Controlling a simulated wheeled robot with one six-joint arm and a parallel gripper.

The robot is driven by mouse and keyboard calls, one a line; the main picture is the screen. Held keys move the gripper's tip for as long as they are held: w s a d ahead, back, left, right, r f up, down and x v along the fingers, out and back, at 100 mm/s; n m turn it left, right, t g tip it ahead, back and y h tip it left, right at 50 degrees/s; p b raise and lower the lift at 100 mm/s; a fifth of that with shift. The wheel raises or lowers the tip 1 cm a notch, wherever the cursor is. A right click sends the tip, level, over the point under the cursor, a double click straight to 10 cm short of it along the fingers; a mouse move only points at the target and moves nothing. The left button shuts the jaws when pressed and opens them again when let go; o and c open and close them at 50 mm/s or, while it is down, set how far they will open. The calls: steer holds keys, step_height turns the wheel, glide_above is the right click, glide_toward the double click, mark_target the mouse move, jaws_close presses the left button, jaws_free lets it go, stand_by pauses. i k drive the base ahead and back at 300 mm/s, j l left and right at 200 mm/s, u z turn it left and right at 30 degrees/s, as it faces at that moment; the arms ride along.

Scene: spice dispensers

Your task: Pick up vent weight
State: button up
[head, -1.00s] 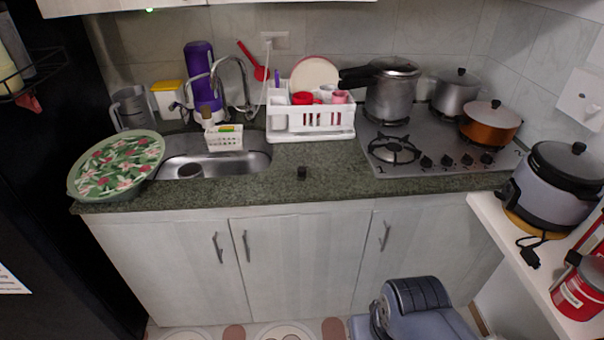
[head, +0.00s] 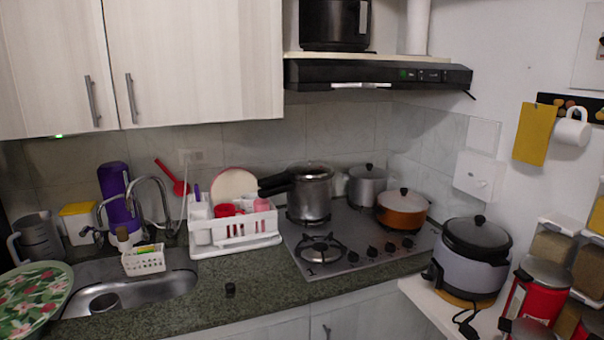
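A small dark cylinder (head: 230,290), which looks like the vent weight, stands alone on the green speckled counter (head: 262,280). It is near the counter's front edge, to the right of the sink and in front of the white dish rack. A silver pressure cooker (head: 312,196) with a black handle stands at the back left of the stove; the top of its lid is too small to make out in detail. My gripper is not in view.
The white dish rack (head: 236,240) holds dishes behind the cylinder. The sink (head: 150,287) is to the left. The stove (head: 345,262), an orange pot (head: 402,220) and a rice cooker (head: 470,270) are to the right. Counter around the cylinder is clear.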

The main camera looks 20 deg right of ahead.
mark_target(229, 287)
steer(key=i+j+z, duration=0.3)
steer(key=i+j, duration=0.2)
steer(key=j, duration=0.15)
steer(key=i+j+z, duration=0.15)
steer(key=j, duration=0.2)
steer(key=i+j+z, duration=0.15)
steer(key=i+j, duration=0.15)
